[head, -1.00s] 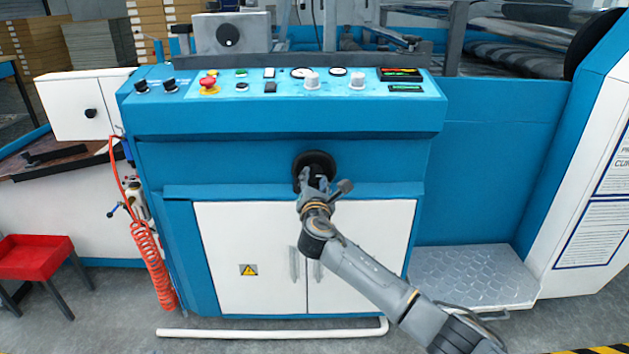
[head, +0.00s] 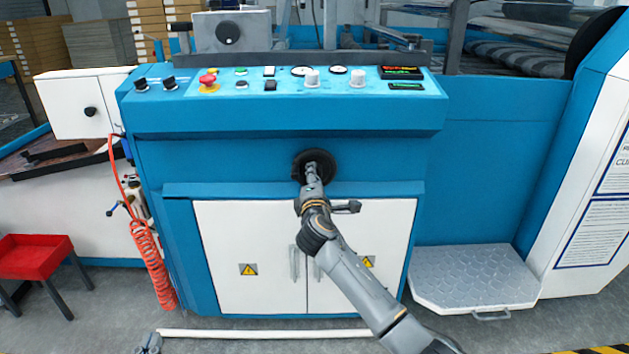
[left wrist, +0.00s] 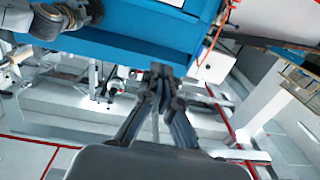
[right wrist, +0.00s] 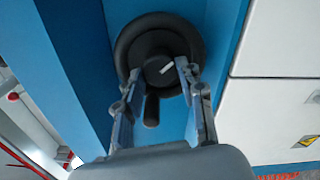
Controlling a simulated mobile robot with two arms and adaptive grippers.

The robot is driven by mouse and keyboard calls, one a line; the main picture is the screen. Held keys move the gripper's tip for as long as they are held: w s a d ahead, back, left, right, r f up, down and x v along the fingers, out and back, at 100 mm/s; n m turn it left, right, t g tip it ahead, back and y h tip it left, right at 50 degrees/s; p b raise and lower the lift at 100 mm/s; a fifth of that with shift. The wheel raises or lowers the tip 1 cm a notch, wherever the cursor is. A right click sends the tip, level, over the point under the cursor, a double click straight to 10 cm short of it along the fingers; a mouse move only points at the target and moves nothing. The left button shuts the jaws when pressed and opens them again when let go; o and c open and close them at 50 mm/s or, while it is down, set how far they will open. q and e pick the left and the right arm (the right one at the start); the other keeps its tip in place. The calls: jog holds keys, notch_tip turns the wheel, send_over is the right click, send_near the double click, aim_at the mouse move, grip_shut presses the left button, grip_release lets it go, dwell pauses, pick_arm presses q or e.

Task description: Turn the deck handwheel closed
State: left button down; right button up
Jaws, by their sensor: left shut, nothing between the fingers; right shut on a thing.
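The black deck handwheel (head: 328,163) is on the blue front panel of the machine. In the right wrist view the handwheel (right wrist: 191,40) is a dark disc with a pale mark on its hub and a dark handle (right wrist: 152,111) sticking out. My right gripper (right wrist: 157,70) is shut on the handwheel, with its fingers on either side of the hub and handle. In the head view the right gripper (head: 312,172) partly covers the wheel. My left gripper (head: 148,346) is low at the bottom left, empty. Its fingertips meet in the left wrist view (left wrist: 160,72).
The control panel (head: 320,84) with knobs and a red stop button (head: 208,79) is above the wheel. White cabinet doors (head: 250,235) are below it. A coiled orange hose (head: 150,260) hangs at left, and a metal step (head: 475,275) is at right.

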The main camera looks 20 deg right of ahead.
pick_arm(q)
jog(key=shift+d+r+t+h+b, duration=0.2)
jog(key=shift+r+t+h+b, duration=0.2)
jog(key=shift+r+t, duration=0.95)
pick_arm(e)
jog(key=shift+m, duration=1.7)
pick_arm(q)
jog(key=shift+r+g, duration=0.35)
jog(key=shift+r, duration=0.05)
pick_arm(e)
jog(key=o, duration=1.2)
jog(key=shift+c, duration=0.2)
jog(key=v, duration=1.2)
